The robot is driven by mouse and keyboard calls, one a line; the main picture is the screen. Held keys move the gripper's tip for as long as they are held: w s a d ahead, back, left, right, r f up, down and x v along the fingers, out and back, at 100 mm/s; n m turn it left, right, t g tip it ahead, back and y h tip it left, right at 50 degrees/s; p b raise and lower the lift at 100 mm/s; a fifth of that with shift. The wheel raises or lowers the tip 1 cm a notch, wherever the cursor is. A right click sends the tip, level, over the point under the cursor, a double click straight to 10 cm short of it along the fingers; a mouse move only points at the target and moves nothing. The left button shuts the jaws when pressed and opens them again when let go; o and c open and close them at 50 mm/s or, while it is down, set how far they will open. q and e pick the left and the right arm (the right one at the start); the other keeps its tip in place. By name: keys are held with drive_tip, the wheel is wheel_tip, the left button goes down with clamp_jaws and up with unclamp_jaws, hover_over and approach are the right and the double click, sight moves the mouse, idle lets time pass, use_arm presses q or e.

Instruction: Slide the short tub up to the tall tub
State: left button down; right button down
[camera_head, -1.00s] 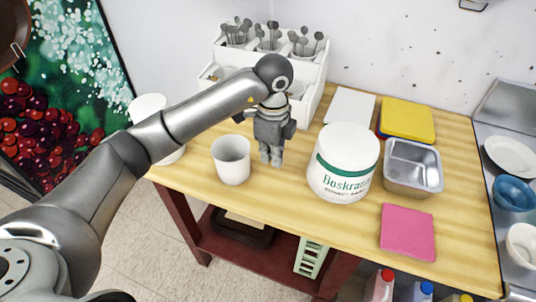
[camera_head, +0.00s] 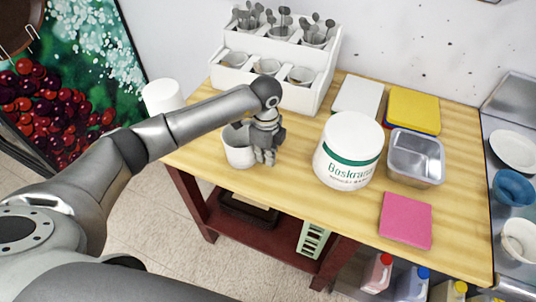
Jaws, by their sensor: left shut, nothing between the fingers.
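A short white open tub (camera_head: 236,157) stands upright near the table's front left edge. A taller plain white tub (camera_head: 160,92) stands at the table's left end; my left arm passes in front of it and hides its lower part. My left gripper (camera_head: 264,160) is shut and empty, pointing down close against the short tub's right side. It covers part of that side, and I cannot tell if they touch. My right gripper is out of view.
A large lidded Boskrana tub (camera_head: 345,170) stands right of the gripper. A white cutlery rack (camera_head: 315,62) stands behind. The front table edge is near.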

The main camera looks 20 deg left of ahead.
sight(230, 140)
use_arm(q)
drive_tip(key=a, duration=0.3)
drive_tip(key=a+b, duration=0.1)
drive_tip(key=a, duration=0.3)
drive_tip(key=w+a+b, duration=0.1)
drive_tip(key=a, duration=0.2)
drive_tip(key=shift+a+f, duration=0.1)
drive_tip(key=shift+a, duration=0.3)
drive_tip(key=shift+w+a+b, duration=0.15)
drive_tip(key=shift+a+b, duration=0.15)
drive_tip(key=shift+a, duration=0.2)
